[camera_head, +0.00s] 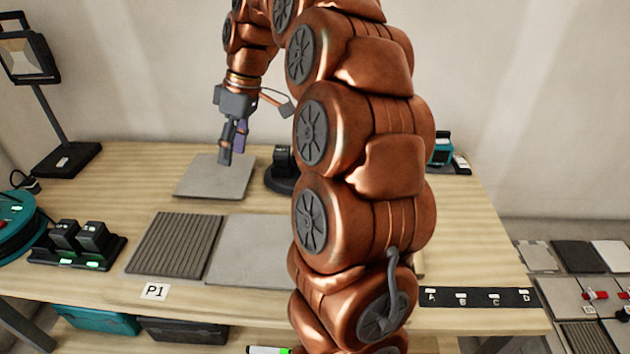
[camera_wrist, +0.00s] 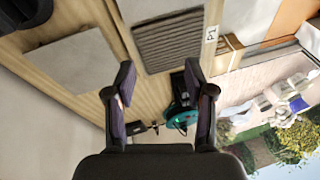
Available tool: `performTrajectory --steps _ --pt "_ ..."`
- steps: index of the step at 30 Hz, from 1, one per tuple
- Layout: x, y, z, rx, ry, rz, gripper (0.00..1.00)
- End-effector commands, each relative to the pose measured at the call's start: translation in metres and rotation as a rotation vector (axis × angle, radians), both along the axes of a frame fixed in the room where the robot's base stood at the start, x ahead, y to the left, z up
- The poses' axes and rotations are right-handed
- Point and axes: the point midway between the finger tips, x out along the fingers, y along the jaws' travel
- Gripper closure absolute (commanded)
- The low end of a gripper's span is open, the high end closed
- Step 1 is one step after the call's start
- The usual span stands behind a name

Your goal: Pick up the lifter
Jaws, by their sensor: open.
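The thing that looks most like the lifter is a black device (camera_head: 280,180) with a round base and an upright block. It stands on the table right of the back grey tile, partly hidden by my arm. In the wrist view a dark shape (camera_wrist: 24,12) at the top left corner may be the same device, cut off by the frame. My gripper (camera_head: 233,150) is open and empty, pointing down over the back grey tile (camera_head: 213,177), left of the device and apart from it. Its two fingers (camera_wrist: 158,82) show spread in the wrist view.
A ribbed tile (camera_head: 174,245) and another grey tile (camera_head: 247,250) lie in front, by the P1 label (camera_head: 155,292). A charger with black blocks (camera_head: 78,243), a teal reel (camera_head: 18,235) and a lamp (camera_head: 62,125) stand left. A lettered black strip (camera_head: 477,297) lies front right.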

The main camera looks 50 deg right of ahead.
Motion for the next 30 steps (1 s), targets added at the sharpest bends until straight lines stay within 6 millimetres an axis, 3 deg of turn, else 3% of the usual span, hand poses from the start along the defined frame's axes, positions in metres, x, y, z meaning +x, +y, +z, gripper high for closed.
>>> performTrajectory --steps 3,9,15,18,24,30 --pt "0.017 -0.041 -0.016 0.011 -0.05 0.015 0.46" --pt "0.033 -0.124 -0.041 0.007 -0.139 0.047 0.46" --pt "0.026 -0.209 -0.07 -0.029 -0.214 0.07 0.46" --pt "0.017 -0.242 -0.083 -0.05 -0.236 0.082 0.46" --pt "0.003 -0.281 -0.097 -0.082 -0.262 0.093 0.46" --pt "0.001 -0.286 -0.103 -0.086 -0.266 0.1 0.46"
